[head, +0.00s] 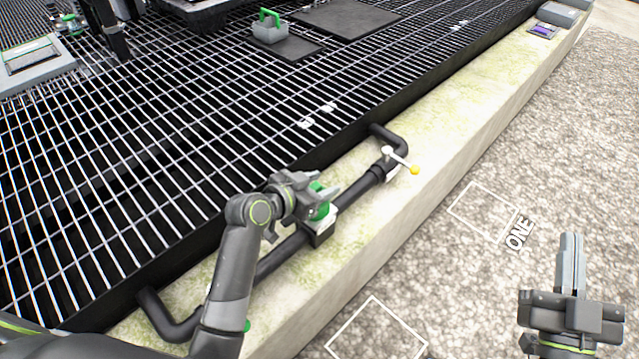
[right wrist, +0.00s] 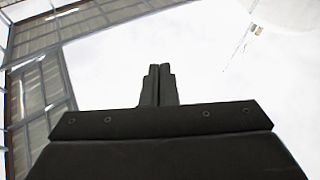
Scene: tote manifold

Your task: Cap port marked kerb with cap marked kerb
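A black pipe manifold (head: 358,192) runs along the pale kerb. A grey block (head: 322,232), apparently the port fitting, sits on the pipe. A green cap (head: 320,211) is at the top of this block; I cannot tell whether it is seated or just above. My left gripper (head: 322,190) reaches in from the lower left, its fingers around the cap's upper green part, and looks shut on it. No marking on cap or port is readable. My right gripper (head: 570,250) is away at the lower right, pointing up; in the right wrist view its fingers (right wrist: 158,85) are together and empty.
A valve lever with a yellow tip (head: 414,170) sticks out from the pipe. Black grating (head: 150,160) lies beyond the kerb (head: 440,140). Gravel with painted outlines and "ONE" (head: 519,233) is on the right.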

